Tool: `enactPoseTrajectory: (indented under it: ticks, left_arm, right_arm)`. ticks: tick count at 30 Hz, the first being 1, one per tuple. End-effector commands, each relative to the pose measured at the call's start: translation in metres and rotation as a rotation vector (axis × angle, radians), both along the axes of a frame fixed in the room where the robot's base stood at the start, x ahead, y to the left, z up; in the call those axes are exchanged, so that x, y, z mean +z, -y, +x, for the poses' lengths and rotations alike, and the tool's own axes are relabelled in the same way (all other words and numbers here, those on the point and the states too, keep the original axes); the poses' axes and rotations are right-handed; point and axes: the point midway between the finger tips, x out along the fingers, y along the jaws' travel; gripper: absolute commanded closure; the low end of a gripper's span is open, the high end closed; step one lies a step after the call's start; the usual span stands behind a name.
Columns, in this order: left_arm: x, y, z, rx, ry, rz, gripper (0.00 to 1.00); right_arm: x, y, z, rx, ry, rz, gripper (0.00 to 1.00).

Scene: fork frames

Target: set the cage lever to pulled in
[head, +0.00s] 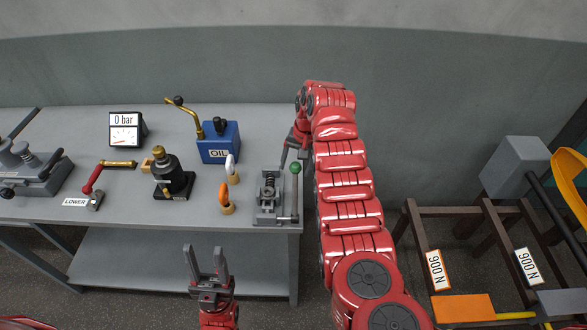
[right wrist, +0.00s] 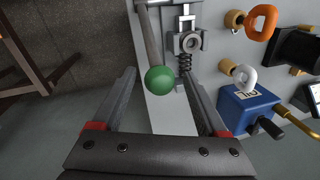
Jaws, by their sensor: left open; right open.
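A lever with a green ball knob (head: 295,168) and a grey shaft stands on a grey spring unit (head: 266,212) at the table's right front corner. No label shows that it is the cage lever. My right gripper (head: 293,146) is open, just behind the knob. In the right wrist view the green knob (right wrist: 160,80) sits between the spread fingers of my right gripper (right wrist: 158,71), with a gap on each side. The shaft runs away from the knob towards the unit. My left gripper (head: 207,252) is open and empty in front of the table edge.
A brown frame (head: 412,218) stands right.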

Motion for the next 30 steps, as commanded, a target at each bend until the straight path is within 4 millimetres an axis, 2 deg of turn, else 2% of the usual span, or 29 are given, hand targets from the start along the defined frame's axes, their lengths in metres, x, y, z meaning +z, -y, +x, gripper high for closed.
enactPoseTrajectory:
  ticks: [1,9,19,20,30]
  left_arm:
    - [0.008,0.000,0.000,0.000,0.000,0.000,0.50]
    - [0.012,0.000,0.000,0.000,0.000,0.000,0.50]
    - [0.012,0.000,0.000,0.000,0.000,0.000,0.50]
    - [0.012,0.000,0.000,0.000,0.000,0.000,0.50]
    - [0.012,0.000,0.000,0.000,0.000,0.000,0.50]
  right_arm:
    - [-0.007,-0.001,-0.002,0.001,-0.009,-0.001,0.24]
    - [-0.035,-0.006,0.001,-0.001,-0.003,0.001,0.24]
    - [-0.039,-0.007,0.001,-0.001,-0.002,0.000,0.24]
    - [-0.039,-0.007,0.001,-0.001,-0.001,0.000,0.28]
    - [-0.038,-0.007,0.001,-0.001,-0.001,0.000,0.89]
